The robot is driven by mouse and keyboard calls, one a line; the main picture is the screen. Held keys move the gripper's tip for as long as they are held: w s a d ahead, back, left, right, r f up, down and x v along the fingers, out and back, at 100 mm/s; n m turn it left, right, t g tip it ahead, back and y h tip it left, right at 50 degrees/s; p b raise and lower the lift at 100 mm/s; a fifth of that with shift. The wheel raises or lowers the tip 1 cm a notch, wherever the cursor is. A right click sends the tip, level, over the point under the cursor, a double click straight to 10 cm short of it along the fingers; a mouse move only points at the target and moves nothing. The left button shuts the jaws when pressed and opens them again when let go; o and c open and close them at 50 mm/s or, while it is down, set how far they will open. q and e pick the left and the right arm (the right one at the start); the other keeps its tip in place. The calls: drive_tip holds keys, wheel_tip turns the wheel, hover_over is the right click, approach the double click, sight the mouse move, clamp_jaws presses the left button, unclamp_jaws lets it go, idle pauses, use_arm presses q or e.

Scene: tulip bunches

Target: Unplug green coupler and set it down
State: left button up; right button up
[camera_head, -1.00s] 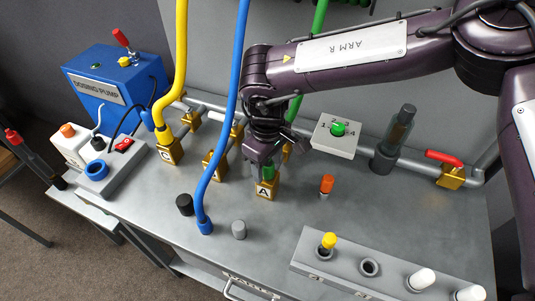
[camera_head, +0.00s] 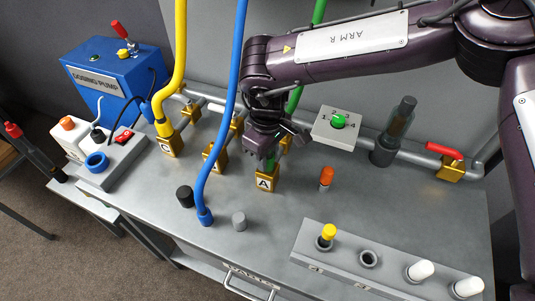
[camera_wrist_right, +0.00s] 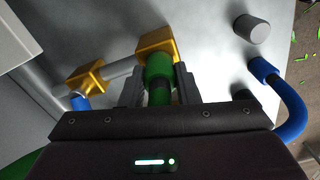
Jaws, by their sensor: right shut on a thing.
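The green coupler (camera_wrist_right: 158,68) on the end of the green hose (camera_head: 296,98) is between the fingers of my right gripper (camera_head: 270,158). In the right wrist view the fingers (camera_wrist_right: 158,88) close on it from both sides. Its front end is at the brass block marked A (camera_head: 265,183). In that wrist view it looks in line with the brass block and touching or very close to it; I cannot tell how deep it sits. In the head view the gripper mostly hides the coupler. My left gripper is not in view.
The blue hose (camera_head: 225,110) rises left of my gripper, its end on the bench. A black cap (camera_head: 185,196), grey cap (camera_head: 239,221) and orange plug (camera_head: 326,178) stand nearby. A grey holder (camera_head: 345,260) is at front right. Bare bench lies between.

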drive_tip(key=shift+r, duration=0.2)
drive_tip(key=shift+r+p, duration=1.2)
drive_tip(key=shift+r, duration=0.3)
drive_tip(key=shift+r, duration=0.1)
drive_tip(key=shift+r+p, duration=1.35)
drive_tip(key=shift+r, duration=0.6)
